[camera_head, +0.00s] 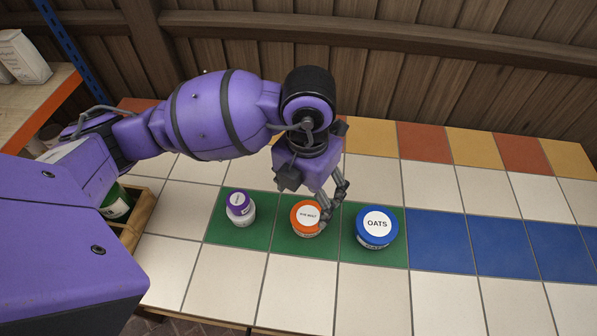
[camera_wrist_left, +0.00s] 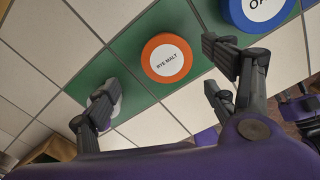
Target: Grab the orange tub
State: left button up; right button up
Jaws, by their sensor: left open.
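The orange tub (camera_head: 306,217), with a white label reading RYE MALT, stands upright on a green tile in the middle of the counter. My left gripper (camera_head: 329,206) is open above it, with its fingers just at the right and back of the lid in the head view. In the left wrist view the orange tub (camera_wrist_left: 166,59) shows between the spread fingers, and nothing is held. Part of the tub's right side is hidden by a finger in the head view.
A blue OATS tub (camera_head: 376,226) stands close on the right. A smaller purple-lidded tub (camera_head: 240,207) stands on the left. A wooden crate (camera_head: 143,215) with a green item is at the far left. Blue tiles (camera_head: 441,240) at the right are empty.

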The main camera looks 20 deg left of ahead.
aim_at(307, 215)
pick_arm(q)
jog(key=f, duration=0.7)
jog(key=shift+s+d+f, duration=0.1)
jog(key=shift+s+d, duration=0.1)
jog(key=shift+d, duration=0.1)
jog(key=shift+c, duration=0.5)
jog(key=c, duration=1.2)
